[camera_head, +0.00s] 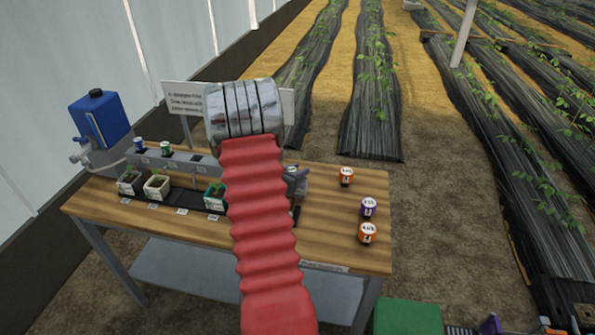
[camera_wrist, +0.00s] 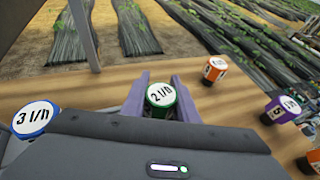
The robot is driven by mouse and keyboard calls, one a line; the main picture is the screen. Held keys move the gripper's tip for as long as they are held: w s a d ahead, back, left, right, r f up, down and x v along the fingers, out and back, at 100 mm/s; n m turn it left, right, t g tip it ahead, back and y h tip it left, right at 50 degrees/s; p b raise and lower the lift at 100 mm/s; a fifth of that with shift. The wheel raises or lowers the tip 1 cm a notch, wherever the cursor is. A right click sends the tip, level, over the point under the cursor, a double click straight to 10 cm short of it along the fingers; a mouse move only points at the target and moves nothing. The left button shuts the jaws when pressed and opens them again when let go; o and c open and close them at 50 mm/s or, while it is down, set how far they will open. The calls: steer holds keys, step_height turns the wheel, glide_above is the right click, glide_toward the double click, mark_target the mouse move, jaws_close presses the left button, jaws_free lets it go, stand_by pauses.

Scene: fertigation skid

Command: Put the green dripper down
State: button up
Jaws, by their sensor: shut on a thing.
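The green dripper (camera_wrist: 160,96), with a white top marked 2 l/h, stands upright between the purple fingers of my gripper (camera_wrist: 161,80) in the wrist view. My gripper is shut on it. In the head view my gripper (camera_head: 297,181) is largely hidden behind my red arm, over the right half of the wooden table (camera_head: 325,225). The held dripper cannot be made out there. I cannot tell whether its base touches the table.
A blue 3 l/h dripper (camera_wrist: 36,118) is left of my gripper. An orange dripper (camera_head: 346,176), a purple one (camera_head: 368,207) and another orange one (camera_head: 367,233) stand along the table's right side. A grey rail (camera_head: 185,163), several pots and a blue tank (camera_head: 100,117) are left.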

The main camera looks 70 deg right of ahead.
steer(key=o, duration=1)
steer(key=shift+o, duration=0.2)
steer(key=v, duration=1.2)
steer(key=shift+a+r, duration=0.1)
steer(key=a+r+m+y, duration=0.3)
steer(key=a+r+m, duration=0.55)
steer(key=a, duration=0.65)
steer(key=a+r+m+t+y, duration=0.2)
steer(key=a+y, duration=0.1)
steer(key=a, duration=0.9)
steer(key=a+r+m+t+y, duration=0.3)
steer(key=a, duration=0.9)
steer(key=s+a+r+m+t+y, duration=0.1)
steer(key=a+r+m+t+y, duration=0.1)
steer(key=a, duration=1)
steer(key=shift+r+t+y, duration=0.5)
steer(key=shift+r+y, duration=0.1)
steer(key=shift+y, duration=0.5)
